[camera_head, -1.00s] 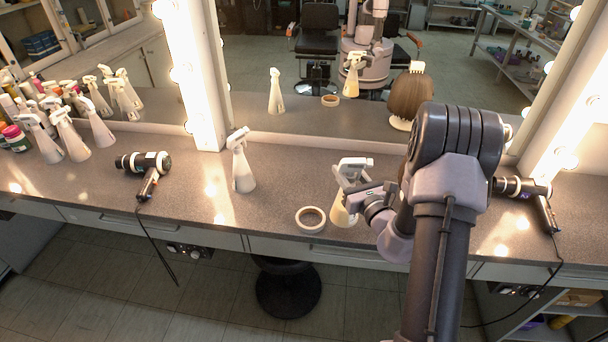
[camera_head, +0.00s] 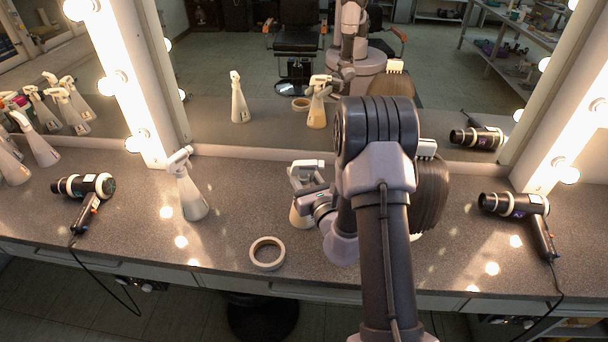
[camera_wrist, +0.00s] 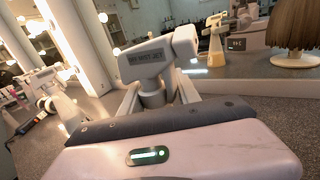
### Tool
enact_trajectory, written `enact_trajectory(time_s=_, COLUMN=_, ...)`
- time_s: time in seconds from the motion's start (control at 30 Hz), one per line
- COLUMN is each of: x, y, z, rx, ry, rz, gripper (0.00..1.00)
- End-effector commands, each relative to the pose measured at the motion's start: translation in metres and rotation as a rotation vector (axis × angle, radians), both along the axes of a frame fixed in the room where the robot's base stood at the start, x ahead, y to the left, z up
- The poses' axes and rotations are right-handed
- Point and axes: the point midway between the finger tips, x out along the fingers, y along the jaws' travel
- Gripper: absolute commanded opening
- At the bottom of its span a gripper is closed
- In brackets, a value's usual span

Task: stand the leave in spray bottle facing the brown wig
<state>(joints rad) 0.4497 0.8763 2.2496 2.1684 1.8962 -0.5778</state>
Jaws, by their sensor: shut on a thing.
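My gripper (camera_head: 305,200) is shut on a white spray bottle (camera_head: 302,176), upright near the middle of the counter. Its body is partly hidden by the gripper; whether its base touches the counter I cannot tell. The head lies roughly left to right; which end is the nozzle is unclear. The brown wig (camera_head: 430,190) stands to the right, partly behind my arm.
Another white spray bottle (camera_head: 188,190) stands to the left. A tape-like ring (camera_head: 267,254) lies in front of the held bottle. Hair dryers lie at left (camera_head: 85,190) and right (camera_head: 520,208). More bottles stand at far left (camera_head: 38,145). The mirror (camera_head: 260,60) bounds the counter's back.

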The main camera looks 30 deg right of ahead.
Motion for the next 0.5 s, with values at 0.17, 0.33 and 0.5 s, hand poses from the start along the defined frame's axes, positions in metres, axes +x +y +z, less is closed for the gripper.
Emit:
enact_trajectory(time_s=0.17, x=0.0001, y=0.0000, z=-0.0040, rx=0.000, ry=-0.001, rz=0.000, gripper=0.00)
enact_trajectory(time_s=0.33, x=0.0001, y=0.0001, z=-0.0024, rx=0.000, ry=0.000, rz=0.001, gripper=0.61)
enact_trajectory(time_s=0.5, x=0.0002, y=0.0000, z=-0.0023, rx=0.000, ry=0.000, rz=0.001, gripper=0.61)
